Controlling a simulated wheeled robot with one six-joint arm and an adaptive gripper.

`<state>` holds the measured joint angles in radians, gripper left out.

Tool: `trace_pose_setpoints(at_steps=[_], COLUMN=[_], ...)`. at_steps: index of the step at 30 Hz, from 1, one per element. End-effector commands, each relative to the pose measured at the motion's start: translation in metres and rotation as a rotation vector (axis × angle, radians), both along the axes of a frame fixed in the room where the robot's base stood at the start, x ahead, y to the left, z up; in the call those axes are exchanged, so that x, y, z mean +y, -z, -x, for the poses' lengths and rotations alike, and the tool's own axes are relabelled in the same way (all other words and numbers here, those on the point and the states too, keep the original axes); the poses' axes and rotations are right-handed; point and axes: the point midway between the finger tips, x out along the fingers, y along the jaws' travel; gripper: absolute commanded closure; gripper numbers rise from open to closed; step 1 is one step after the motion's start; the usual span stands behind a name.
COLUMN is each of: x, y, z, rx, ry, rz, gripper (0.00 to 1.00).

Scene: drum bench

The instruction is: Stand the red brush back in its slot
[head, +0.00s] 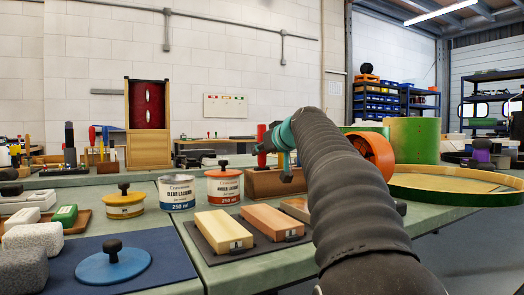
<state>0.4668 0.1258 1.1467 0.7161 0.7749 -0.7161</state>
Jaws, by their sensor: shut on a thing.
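The red brush (261,134) shows as an upright red handle above a brown wooden block (260,184) on the green bench. My gripper (270,147), with teal parts, is at the brush and shut on it. My arm reaches in from the lower right and covers the right side of the block. The brush's lower end and the slot are hidden or too small to make out, so I cannot tell whether the brush is in the slot.
An orange-labelled tin (224,188) and a white-and-blue tin (177,194) stand left of the block. Wooden pieces (224,230) lie on a dark mat in front. A green drum shell (414,140) and a large hoop (455,186) are at the right.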

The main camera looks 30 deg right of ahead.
Motion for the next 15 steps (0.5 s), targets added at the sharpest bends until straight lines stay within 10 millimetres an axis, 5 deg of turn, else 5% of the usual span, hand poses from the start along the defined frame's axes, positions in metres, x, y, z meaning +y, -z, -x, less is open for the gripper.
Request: trace_pose_setpoints(at_steps=[15], x=[0.0], y=[0.017], z=[0.0], rx=[0.0], ry=[0.0], rz=[0.0], gripper=[0.94])
